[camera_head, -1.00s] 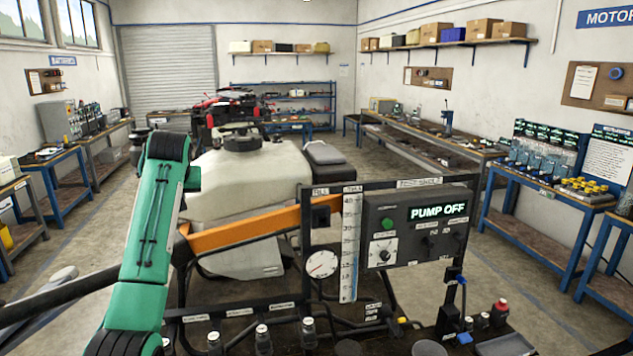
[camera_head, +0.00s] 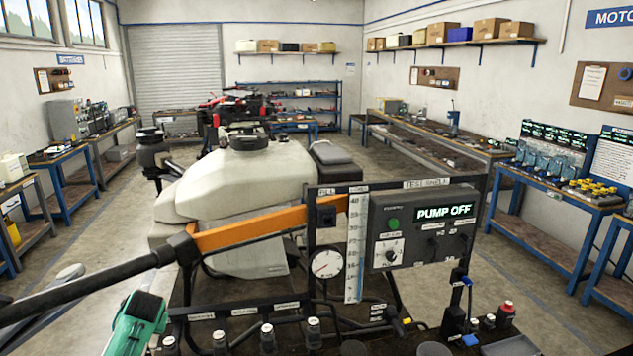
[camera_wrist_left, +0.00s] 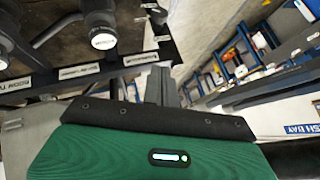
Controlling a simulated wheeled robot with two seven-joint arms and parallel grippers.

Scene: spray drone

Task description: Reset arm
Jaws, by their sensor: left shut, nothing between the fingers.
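My left arm shows as a green and black link (camera_head: 138,322) at the lower left of the head view, low beside the test panel's front rail. Its gripper is not clearly seen there. In the left wrist view my left gripper (camera_wrist_left: 160,84) shows as grey fingers beyond the black and green wrist cover. It is shut and empty, apart from the labelled rail with nozzles (camera_wrist_left: 100,36) at the upper left. My right arm and gripper are not in view.
The pump panel (camera_head: 424,232) reads PUMP OFF, with a gauge (camera_head: 327,263) beside it. A white tank (camera_head: 238,185) and an orange bar (camera_head: 255,229) stand behind. Several nozzles (camera_head: 268,336) line the front rail. Blue-legged benches (camera_head: 560,200) stand at the right. Floor is open at the left.

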